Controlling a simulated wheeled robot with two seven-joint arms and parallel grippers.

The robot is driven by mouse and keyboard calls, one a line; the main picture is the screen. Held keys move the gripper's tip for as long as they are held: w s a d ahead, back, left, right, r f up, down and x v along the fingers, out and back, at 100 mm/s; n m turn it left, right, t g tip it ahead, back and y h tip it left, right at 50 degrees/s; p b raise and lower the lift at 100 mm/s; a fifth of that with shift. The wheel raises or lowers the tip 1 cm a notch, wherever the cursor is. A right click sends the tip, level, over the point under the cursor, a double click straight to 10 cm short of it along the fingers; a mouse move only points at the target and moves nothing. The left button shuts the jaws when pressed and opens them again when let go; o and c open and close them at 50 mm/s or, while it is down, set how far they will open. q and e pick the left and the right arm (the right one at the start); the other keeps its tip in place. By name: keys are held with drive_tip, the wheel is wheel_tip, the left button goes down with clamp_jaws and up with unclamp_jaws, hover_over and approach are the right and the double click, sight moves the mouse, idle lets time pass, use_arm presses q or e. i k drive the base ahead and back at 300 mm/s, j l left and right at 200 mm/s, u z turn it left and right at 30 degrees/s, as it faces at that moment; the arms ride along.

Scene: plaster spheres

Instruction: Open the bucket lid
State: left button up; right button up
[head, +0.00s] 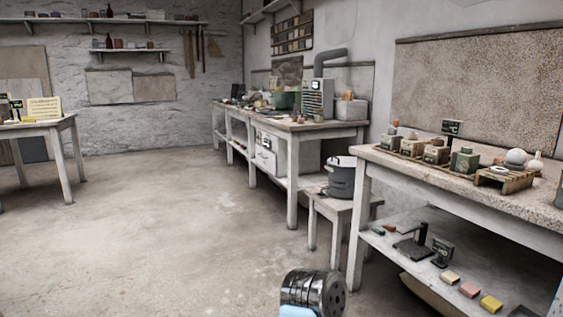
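A dark grey bucket (341,182) stands upright on a small low table (345,208), between the long back workbench and the right workbench. Its top (341,162) looks pale and roughly level, which seems to be the lid lying on it. The lid's edge and any handle are too small to make out. Neither of my grippers is in view. A dark metal cylinder with a light blue part at the bottom centre looks like a link of my own arm, well short of the bucket.
The right workbench (470,182) carries small boxes, a wooden rack (503,180) and pale spheres. Its lower shelf (420,268) holds scales and coloured blocks. The back workbench (310,127) holds a grey ribbed unit (318,98). The floor (180,220) at centre and left is clear.

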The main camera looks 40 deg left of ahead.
sight(343, 161)
drive_tip(key=u, duration=1.1)
drive_tip(key=i+j+u, duration=0.25)
drive_tip(key=i, duration=0.4)
drive_tip(key=i+j+u, duration=0.3)
drive_tip(key=i, duration=0.35)
drive_tip(key=i+u, duration=0.25)
drive_tip(key=i, duration=0.45)
drive_tip(key=i+j+z, duration=0.1)
drive_tip(key=i+z, duration=0.35)
drive_tip(key=i+j+z, duration=0.25)
drive_tip(key=i+z, duration=0.2)
